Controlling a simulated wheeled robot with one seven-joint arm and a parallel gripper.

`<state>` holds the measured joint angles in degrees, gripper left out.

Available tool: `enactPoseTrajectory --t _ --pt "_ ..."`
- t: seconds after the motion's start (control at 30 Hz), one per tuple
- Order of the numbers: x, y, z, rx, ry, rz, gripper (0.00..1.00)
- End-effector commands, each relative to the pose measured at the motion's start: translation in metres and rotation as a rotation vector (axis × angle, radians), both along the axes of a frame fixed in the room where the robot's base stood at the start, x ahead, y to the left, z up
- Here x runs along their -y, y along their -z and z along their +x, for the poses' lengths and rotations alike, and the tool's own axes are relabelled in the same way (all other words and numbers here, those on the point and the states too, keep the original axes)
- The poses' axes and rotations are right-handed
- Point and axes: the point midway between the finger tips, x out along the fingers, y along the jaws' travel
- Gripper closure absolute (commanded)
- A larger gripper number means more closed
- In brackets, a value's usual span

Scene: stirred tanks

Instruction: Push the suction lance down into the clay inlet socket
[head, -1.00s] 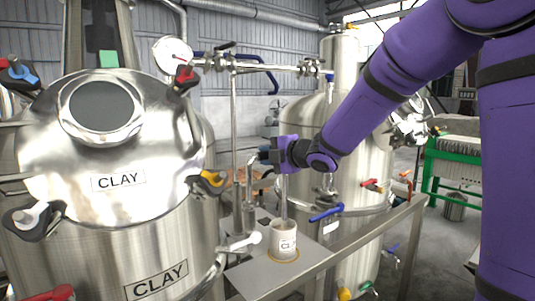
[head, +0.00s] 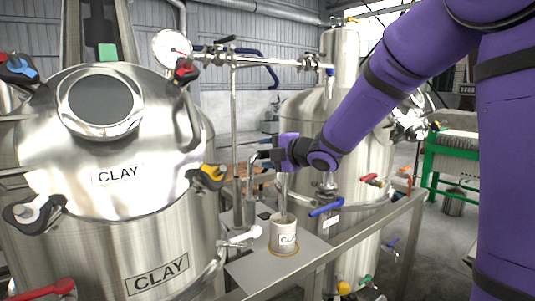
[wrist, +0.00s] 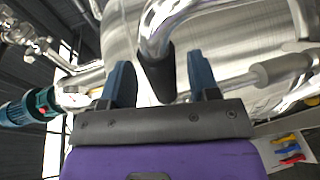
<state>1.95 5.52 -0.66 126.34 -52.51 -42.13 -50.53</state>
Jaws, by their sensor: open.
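The clay inlet socket (head: 281,238) is a pale cup with a partly hidden "CLAY" label, standing on a metal plate. A thin upright metal rod (head: 284,198), which looks like the suction lance, runs from below my gripper (head: 264,156) down into the cup's mouth. How deep its end sits is hidden. In the wrist view my gripper (wrist: 160,70) is open. A dark sleeve (wrist: 157,80) on the end of a bent metal pipe (wrist: 172,20) shows between the fingers, with a gap on each side. I cannot tell whether this pipe joins the rod.
The large steel clay tank (head: 110,220) stands at left, with clamp handles sticking out. Another steel tank (head: 350,245) stands behind the socket. A vertical pipe stand (head: 234,120) rises left of my gripper. A blue-handled valve (head: 326,210) is right of the socket.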

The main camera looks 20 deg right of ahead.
Motion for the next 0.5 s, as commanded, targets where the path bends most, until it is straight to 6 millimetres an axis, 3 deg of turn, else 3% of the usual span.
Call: enactPoseTrajectory --t 0.5 --pt "0.042 -0.017 -0.072 0.004 0.002 -0.001 0.45"
